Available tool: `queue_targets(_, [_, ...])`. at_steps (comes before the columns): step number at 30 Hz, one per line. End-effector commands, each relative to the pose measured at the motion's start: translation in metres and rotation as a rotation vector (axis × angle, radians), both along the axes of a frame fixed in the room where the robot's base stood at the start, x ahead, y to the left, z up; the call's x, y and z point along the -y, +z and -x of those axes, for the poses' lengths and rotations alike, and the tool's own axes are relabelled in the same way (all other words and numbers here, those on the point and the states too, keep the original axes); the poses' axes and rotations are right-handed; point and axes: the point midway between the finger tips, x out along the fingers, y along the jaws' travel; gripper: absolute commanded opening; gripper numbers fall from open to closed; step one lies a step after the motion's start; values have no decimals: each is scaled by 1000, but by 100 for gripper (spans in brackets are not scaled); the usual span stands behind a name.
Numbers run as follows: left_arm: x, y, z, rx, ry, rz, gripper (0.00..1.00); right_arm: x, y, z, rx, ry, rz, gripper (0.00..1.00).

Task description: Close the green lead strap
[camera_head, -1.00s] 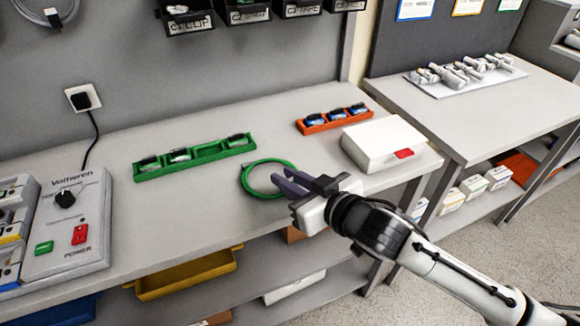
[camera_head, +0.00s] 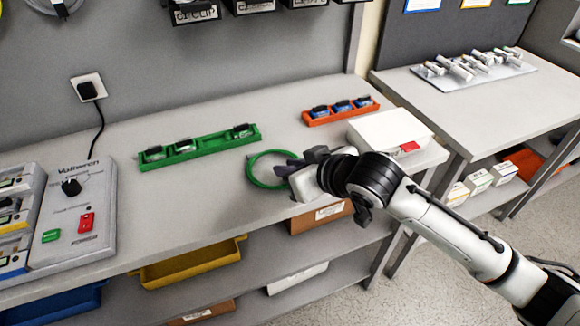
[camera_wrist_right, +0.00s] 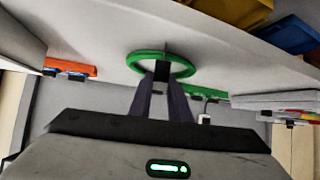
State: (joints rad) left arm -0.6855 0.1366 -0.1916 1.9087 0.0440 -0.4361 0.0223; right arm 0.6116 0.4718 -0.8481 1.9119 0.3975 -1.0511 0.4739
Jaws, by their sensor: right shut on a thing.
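The green lead (camera_head: 249,172) lies as a round coil near the front edge of the workbench. My right gripper (camera_head: 284,168) is at the right side of this coil, low over the bench. In the right wrist view, the fingers of my right gripper (camera_wrist_right: 161,82) come together at the near side of the green lead (camera_wrist_right: 136,60). A small dark piece, seemingly its strap (camera_wrist_right: 162,71), shows between the fingertips. The fingers hide part of the strap, so I cannot tell whether it is closed. My left gripper is not in view.
A green tray (camera_head: 212,147) and an orange tray (camera_head: 342,116) hold small devices behind the coil. A white box (camera_head: 388,130) stands close to the right, beyond my gripper. A power unit (camera_head: 75,215) stands at the left. The bench left of the coil is clear.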

Motion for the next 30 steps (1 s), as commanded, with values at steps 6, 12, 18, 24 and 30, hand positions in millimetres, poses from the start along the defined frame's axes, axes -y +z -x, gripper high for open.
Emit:
queue_targets(6, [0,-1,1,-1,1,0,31,0,0,0,0,1,0,36])
queue_targets(12, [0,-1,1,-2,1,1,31,0,0,0,1,0,-1,36])
queue_targets(18, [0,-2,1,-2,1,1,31,5,6,8,2,0,-1,36])
queue_targets(24, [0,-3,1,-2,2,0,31,21,29,35,3,1,0,36])
queue_targets(30, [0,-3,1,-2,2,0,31,36,49,60,1,1,0,36])
